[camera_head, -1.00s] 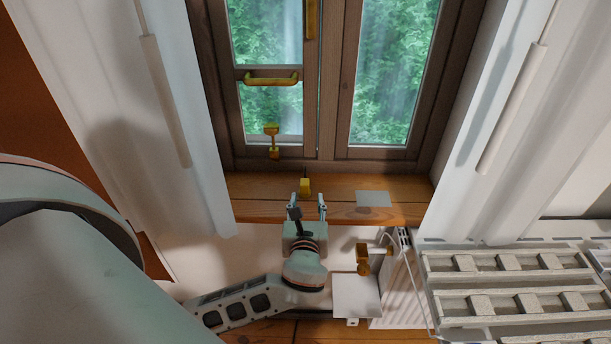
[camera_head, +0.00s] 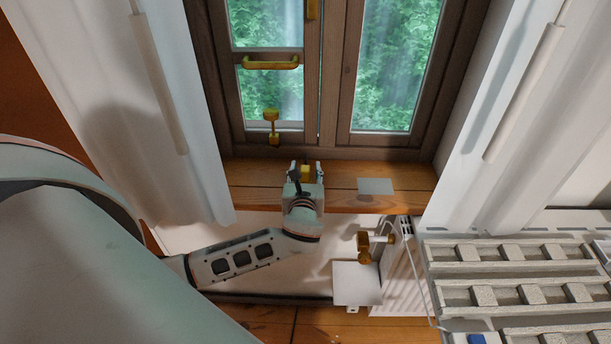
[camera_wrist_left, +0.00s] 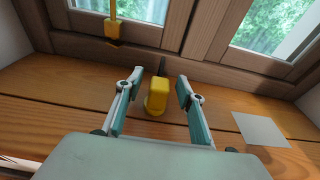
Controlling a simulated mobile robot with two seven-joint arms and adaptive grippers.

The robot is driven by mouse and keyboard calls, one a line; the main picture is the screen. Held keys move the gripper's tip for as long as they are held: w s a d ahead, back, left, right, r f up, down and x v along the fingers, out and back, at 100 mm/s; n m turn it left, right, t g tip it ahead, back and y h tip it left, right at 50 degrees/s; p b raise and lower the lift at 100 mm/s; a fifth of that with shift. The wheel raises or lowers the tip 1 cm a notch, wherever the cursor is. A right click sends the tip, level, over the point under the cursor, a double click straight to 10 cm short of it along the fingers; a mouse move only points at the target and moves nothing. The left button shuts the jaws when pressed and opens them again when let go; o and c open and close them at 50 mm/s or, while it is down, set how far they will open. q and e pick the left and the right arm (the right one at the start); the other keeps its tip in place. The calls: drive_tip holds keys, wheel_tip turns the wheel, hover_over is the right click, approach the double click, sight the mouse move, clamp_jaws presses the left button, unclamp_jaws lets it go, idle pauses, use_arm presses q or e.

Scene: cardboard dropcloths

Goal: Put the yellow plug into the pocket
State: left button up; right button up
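The yellow plug (camera_head: 306,169) stands on the wooden window sill, and a dark thin pin rises behind it. In the left wrist view the yellow plug (camera_wrist_left: 157,96) sits between the two teal-padded fingers, with a gap on both sides. My left gripper (camera_head: 305,173) is open and reaches over the sill around the plug; it also shows in the left wrist view (camera_wrist_left: 158,88). My right gripper is not in view. I cannot tell for sure which thing is the pocket.
A flat pale square (camera_head: 375,186) lies on the sill to the right of the plug. The brown window frame (camera_head: 330,150) with brass fittings stands behind. Below right are a brass valve (camera_head: 365,246), a white panel (camera_head: 357,284) and a radiator (camera_head: 400,275). Grey slatted racks (camera_head: 510,258) fill the lower right.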

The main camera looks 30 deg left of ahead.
use_arm(q)
clamp_jaws()
